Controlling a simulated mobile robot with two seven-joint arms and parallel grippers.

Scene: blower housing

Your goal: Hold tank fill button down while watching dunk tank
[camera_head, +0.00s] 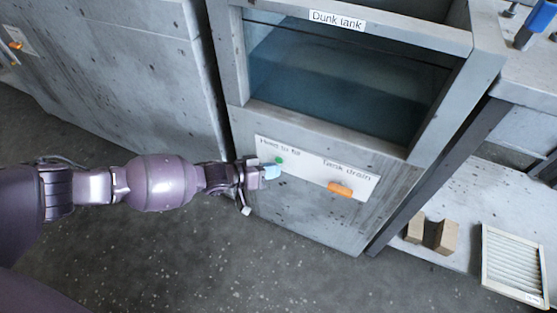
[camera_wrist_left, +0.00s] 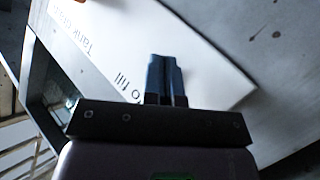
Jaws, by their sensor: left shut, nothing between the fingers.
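The dunk tank (camera_head: 325,80) is a grey cabinet with a labelled window, and blue-tinted water shows in the window's lower part. Below it is a white panel (camera_head: 312,170). The green "Hold to fill" button (camera_head: 279,160) is at its left, and an orange "Tank drain" handle (camera_head: 340,190) is at its right. My left gripper (camera_head: 271,172) is shut and empty, its blue fingertips just at the button. I cannot tell whether they press it. In the left wrist view the shut fingers (camera_wrist_left: 165,76) point at the panel and the button is hidden.
Another grey cabinet (camera_head: 110,70) with an orange handle stands at the left. At the right, a lower shelf holds brown blocks (camera_head: 434,232) and a framed pleated filter (camera_head: 513,265). A blue-handled item (camera_head: 530,28) sits on the bench top above. The floor (camera_head: 190,260) in front is clear.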

